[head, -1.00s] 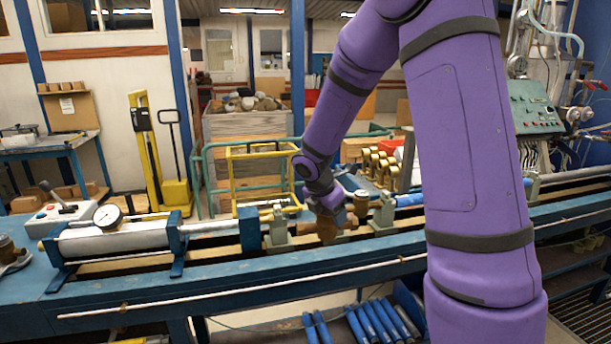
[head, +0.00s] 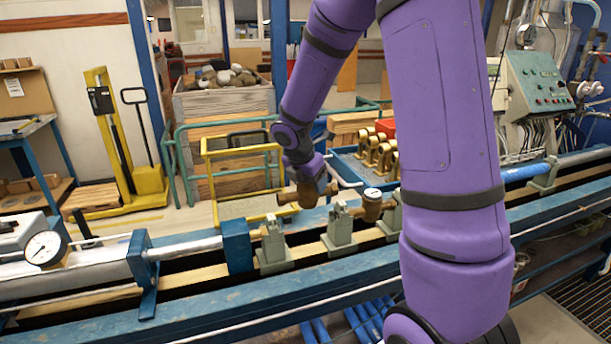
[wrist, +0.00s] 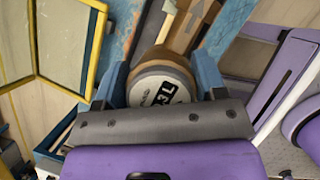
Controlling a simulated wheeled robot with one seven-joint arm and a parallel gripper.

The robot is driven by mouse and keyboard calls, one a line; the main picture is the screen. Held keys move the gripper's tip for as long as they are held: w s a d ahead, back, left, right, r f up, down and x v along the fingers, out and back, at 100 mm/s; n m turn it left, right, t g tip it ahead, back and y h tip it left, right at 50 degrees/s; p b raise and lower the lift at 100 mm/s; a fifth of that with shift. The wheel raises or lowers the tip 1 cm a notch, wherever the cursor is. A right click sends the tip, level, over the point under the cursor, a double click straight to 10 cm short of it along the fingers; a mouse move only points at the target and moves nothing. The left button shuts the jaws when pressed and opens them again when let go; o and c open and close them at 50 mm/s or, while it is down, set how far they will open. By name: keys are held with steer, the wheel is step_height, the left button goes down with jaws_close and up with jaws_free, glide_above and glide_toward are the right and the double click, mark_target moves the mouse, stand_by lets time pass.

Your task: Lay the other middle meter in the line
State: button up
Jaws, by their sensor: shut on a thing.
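My gripper (head: 304,176) is shut on a brass-brown meter (head: 309,194), held above and behind the line on the bench. In the wrist view the meter (wrist: 160,88) shows a white face with dark lettering, gripped between two blue-grey fingers. Another brass meter (head: 372,207) with a pale top sits in the line, between the middle grey stand (head: 340,232) and the right grey stand (head: 392,217). No meter lies between the left grey stand (head: 274,248) and the middle stand. My gripper's fingers are too small to make out in the head view.
A blue tray (head: 347,168) behind the line holds several brass meters (head: 381,150). A yellow frame (head: 208,178) and green rails stand behind the bench. A silver cylinder (head: 192,248) and a dial gauge (head: 45,247) are at the left, a control panel (head: 535,85) at the right.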

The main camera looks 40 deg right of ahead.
steer(key=shift+f, duration=2.7)
steer(key=shift+f, duration=0.6)
steer(key=shift+f, duration=1.15)
steer(key=shift+f, duration=0.35)
steer(key=o, duration=1.5)
steer(key=shift+c, duration=0.2)
steer(key=shift+r, duration=4.5)
